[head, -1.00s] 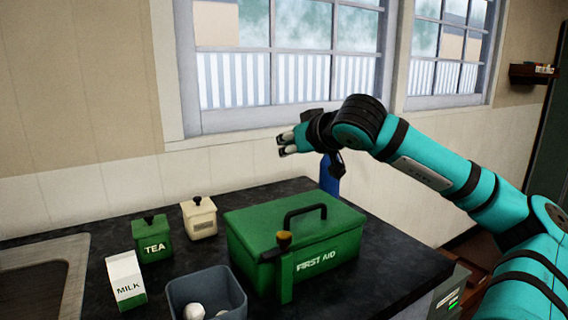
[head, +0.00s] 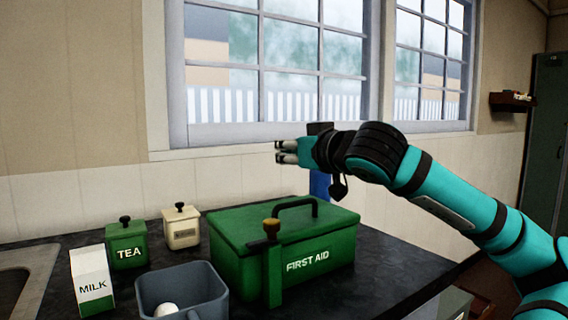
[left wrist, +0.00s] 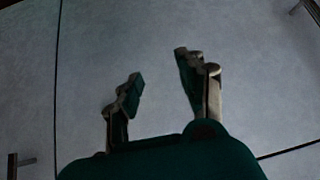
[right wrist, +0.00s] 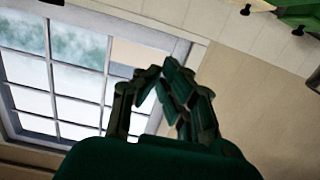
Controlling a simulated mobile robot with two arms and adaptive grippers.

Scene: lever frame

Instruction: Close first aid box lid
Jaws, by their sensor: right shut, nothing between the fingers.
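The green first aid box (head: 315,250) stands on the dark counter with its lid (head: 335,222) down on it. A dark handle (head: 297,203) is on top of the lid. A green upright piece with a brown knob (head: 271,225) stands at the box's front. My right gripper (head: 281,152) is shut and empty, above and behind the box near the window, apart from the lid. It also shows in the right wrist view (right wrist: 160,80). My left gripper (left wrist: 160,80) is open and empty before a pale panelled surface; it is not in the head view.
A green TEA tin (head: 127,245), a cream canister (head: 181,228) and a MILK carton (head: 92,285) stand left of the box. A grey bin (head: 183,290) with a white item is in front. A blue object (head: 320,184) stands behind the box. A sink (head: 20,280) is at left.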

